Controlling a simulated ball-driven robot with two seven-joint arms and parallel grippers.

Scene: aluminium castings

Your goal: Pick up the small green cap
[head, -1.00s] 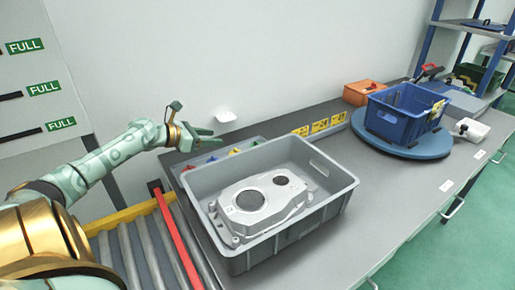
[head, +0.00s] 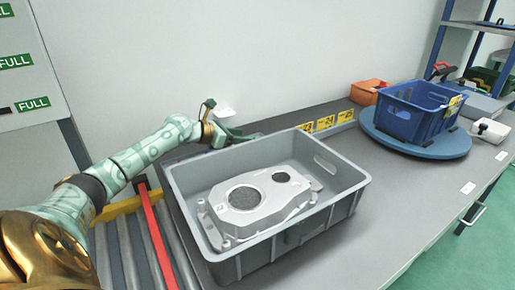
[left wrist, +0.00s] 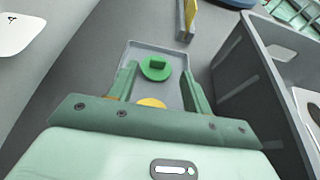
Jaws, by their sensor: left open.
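The small green cap (left wrist: 156,67) is round with a raised grip on top. It lies in a small grey tray (left wrist: 135,53) and shows in the left wrist view, between and slightly beyond my left fingertips. My left gripper (left wrist: 158,74) is open and empty above the tray, with its fingers either side of the cap's line. In the head view the left gripper (head: 228,137) is behind the grey crate, and I cannot make out the cap there. A yellow cap (left wrist: 151,102) lies nearer the palm, partly hidden by the gripper. My right gripper is not in view.
The grey crate (head: 347,186) holds an aluminium casting (head: 262,208) and stands close beside the tray. The wall is close behind. A blue crate (head: 398,120) sits on a blue turntable (head: 440,150) to the right. An orange box (head: 368,92) stands at the back.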

